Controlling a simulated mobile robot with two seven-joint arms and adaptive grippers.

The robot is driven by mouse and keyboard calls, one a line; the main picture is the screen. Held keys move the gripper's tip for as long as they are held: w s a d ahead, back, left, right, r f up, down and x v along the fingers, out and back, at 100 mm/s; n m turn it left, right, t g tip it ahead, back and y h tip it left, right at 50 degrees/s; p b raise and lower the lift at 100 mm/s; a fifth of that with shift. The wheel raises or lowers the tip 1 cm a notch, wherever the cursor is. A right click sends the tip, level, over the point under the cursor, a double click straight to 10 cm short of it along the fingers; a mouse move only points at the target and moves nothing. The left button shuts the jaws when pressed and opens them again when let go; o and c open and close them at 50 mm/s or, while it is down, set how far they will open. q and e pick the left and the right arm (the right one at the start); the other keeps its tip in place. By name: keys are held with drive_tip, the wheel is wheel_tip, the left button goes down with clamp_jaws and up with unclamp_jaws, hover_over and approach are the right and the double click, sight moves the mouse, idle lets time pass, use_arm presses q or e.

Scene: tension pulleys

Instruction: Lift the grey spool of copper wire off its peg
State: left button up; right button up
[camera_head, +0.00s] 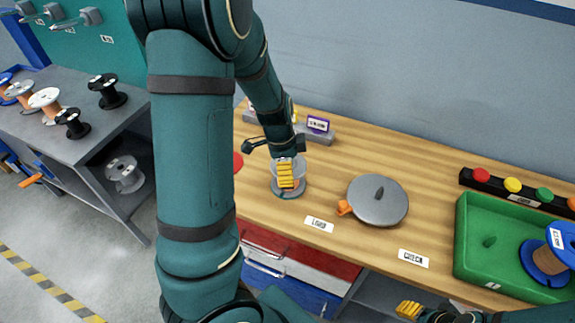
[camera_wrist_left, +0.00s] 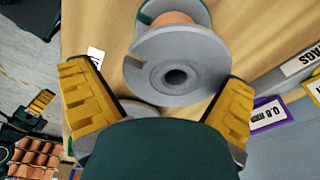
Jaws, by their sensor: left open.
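The grey spool (camera_head: 279,189) stands on the wooden bench, partly hidden behind my left gripper (camera_head: 286,174). In the left wrist view the spool's near grey flange (camera_wrist_left: 160,55) shows a dark centre hole and an edge notch, with copper wire (camera_wrist_left: 172,17) behind it. My left gripper (camera_wrist_left: 160,105) is open, with one yellow finger on each side of the near flange; contact cannot be told. The peg cannot be made out. My right gripper (camera_head: 410,310) shows only partly at the bottom edge of the head view.
A round grey plate with an upright pin (camera_head: 385,208) and orange knob lies right of the spool. A green tray (camera_head: 475,262) holds a blue spool (camera_head: 540,262). A label block (camera_head: 318,130) stands behind. Grey side bench (camera_head: 85,150) carries several other spools.

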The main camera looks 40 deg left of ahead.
use_arm(q)
drive_tip(key=shift+s, duration=0.1)
drive_tip(key=c, duration=1.1)
drive_tip(key=shift+s+d+f, duration=0.1)
drive_tip(key=o, duration=1.1)
drive_tip(key=shift+c, duration=0.2)
drive_tip(key=shift+o, duration=0.2)
